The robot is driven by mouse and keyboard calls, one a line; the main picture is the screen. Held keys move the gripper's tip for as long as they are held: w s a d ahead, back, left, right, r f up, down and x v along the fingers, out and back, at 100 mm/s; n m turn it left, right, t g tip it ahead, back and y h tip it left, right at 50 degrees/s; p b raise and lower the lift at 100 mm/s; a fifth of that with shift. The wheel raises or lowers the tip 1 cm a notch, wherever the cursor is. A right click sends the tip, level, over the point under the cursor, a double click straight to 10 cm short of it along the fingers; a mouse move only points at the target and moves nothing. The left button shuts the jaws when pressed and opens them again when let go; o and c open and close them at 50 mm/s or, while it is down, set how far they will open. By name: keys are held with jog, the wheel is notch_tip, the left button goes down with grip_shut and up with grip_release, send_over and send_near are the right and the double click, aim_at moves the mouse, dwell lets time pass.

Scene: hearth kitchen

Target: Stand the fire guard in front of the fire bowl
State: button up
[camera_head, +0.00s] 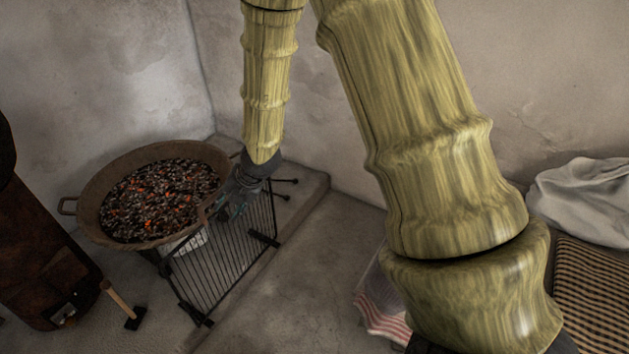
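The fire bowl (92,216) is a wide, brown, round pan full of dark and glowing coals, at left. The fire guard (222,262) is a black frame of thin bars with short feet. It looks upright, close to the bowl's right front side, between the bowl and the open floor. My gripper (232,208) points down at the guard's upper edge, beside the bowl's rim. It overlaps the top bars in this view. The fingers are small and dark against the guard, so I cannot tell whether they grip it.
A rusty brown stove-like body (40,250) stands at far left, with a wooden-handled tool (120,300) beside it. A low stone ledge (302,192) lies behind the guard. Striped cloth (378,308), a checked mat (595,295) and a pale sack (590,200) lie at right.

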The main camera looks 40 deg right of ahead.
jog(key=s+d+f+n+g+h, duration=0.3)
jog(key=s+f+n+g, duration=0.1)
jog(key=s+f+n, duration=0.75)
jog(key=s+d+f+n+g+h, duration=0.2)
jog(key=s+d+f+n+g, duration=0.15)
jog(key=s+f+n, duration=0.85)
jog(key=s+a+f+n+t+y, duration=0.1)
jog(key=s+a+f+n, duration=0.1)
jog(key=s+n, duration=0.5)
jog(key=s+a+f+n+t+y, duration=0.1)
jog(key=s+a+n, duration=0.4)
jog(key=n, duration=1)
jog(key=s+f, duration=0.1)
jog(key=s, duration=0.1)
jog(key=shift+s+a+f, duration=0.15)
jog(key=shift+s+f, duration=0.2)
notch_tip(320, 180, up, 25)
jog(key=p, duration=2.4)
jog(key=shift+f+p, duration=0.15)
jog(key=shift+p, duration=0.2)
